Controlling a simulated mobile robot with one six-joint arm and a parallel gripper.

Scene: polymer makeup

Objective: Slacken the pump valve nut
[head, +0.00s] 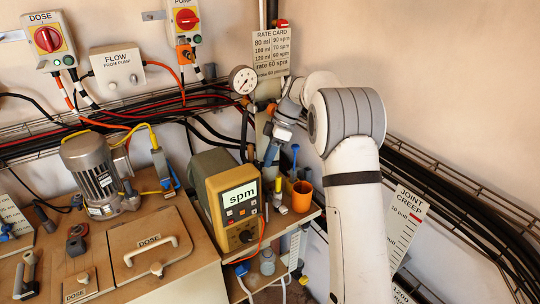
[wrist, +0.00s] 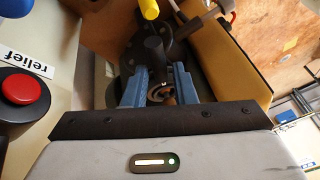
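My gripper (wrist: 162,72) has blue fingers that stand apart in the wrist view. A dark round fitting with a coppery part (wrist: 163,93) shows between them; it may be the valve nut, and I cannot tell whether either finger touches it. A dark post (wrist: 155,47) rises just beyond the fingertips. In the head view my gripper (head: 271,153) points down behind the pump (head: 228,190), a grey and ochre unit whose display reads "spm". The valve nut cannot be made out in the head view.
A red button (wrist: 21,87) by a "relief" label lies left in the wrist view; an ochre panel (wrist: 233,55) stands close on the right. In the head view, an orange cup (head: 302,196) and a pressure gauge (head: 243,79) are near my arm. Cables line the wall.

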